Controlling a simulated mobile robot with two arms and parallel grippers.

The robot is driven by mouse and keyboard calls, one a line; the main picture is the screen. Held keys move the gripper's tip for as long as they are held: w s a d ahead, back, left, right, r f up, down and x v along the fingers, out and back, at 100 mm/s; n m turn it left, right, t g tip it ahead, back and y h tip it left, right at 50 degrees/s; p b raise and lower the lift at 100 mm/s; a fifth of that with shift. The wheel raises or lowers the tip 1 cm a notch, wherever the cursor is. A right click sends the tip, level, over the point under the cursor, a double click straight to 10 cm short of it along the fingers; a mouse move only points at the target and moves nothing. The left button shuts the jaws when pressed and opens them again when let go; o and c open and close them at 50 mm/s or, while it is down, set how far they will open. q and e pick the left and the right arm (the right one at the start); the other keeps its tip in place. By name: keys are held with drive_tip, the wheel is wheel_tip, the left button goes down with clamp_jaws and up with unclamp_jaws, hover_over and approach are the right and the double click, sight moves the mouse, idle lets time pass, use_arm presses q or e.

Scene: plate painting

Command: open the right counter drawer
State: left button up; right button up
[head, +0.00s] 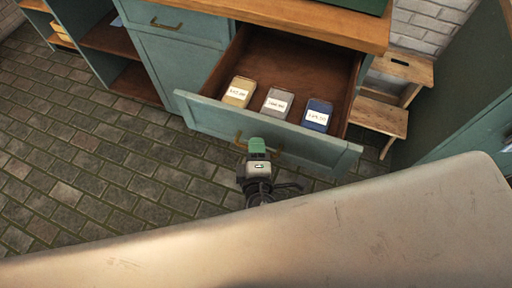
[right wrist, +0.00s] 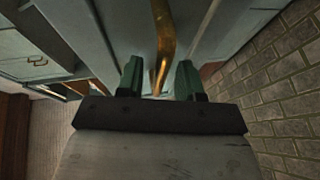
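The right counter drawer (head: 318,147) is pulled well out of the wooden-topped counter in the head view, with its inside exposed. Its brass handle (head: 240,141) is partly hidden behind my right gripper (head: 257,146). In the right wrist view, the brass handle (right wrist: 163,40) runs between the two green fingers of my right gripper (right wrist: 160,80). The fingers stand apart, with a visible gap on both sides of the handle. My left gripper is not in view.
Inside the drawer lie a yellow tin (head: 239,91), a grey tin (head: 277,102) and a blue tin (head: 317,114), all labelled. A shut drawer (head: 172,22) is to the left. A wooden step stool (head: 378,114) stands right of the open drawer. The brick floor (head: 90,170) is clear at left.

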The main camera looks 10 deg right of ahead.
drive_tip(key=b+v, duration=0.1)
drive_tip(key=v, duration=0.9)
drive_tip(key=shift+b, duration=0.35)
drive_tip(key=shift+s, duration=0.1)
drive_tip(key=s+d+f+m+g+y+p, duration=0.1)
drive_tip(key=s+d+f+g+p, duration=0.2)
drive_tip(key=f, duration=1)
drive_tip(key=s+f+g+y, duration=0.2)
drive_tip(key=f+g, duration=0.3)
drive_tip(key=f, duration=0.8)
drive_tip(key=s+d+f+m+g+p, duration=0.3)
drive_tip(key=s+d+f+m+g, duration=0.3)
drive_tip(key=s+d+f+m, duration=0.5)
drive_tip(key=s+d+f, duration=0.2)
drive_tip(key=s+d, duration=0.1)
drive_tip(key=s, duration=0.1)
drive_tip(key=shift+d+f+g, duration=0.2)
drive_tip(key=shift+d+g, duration=0.1)
drive_tip(key=shift+d, duration=0.05)
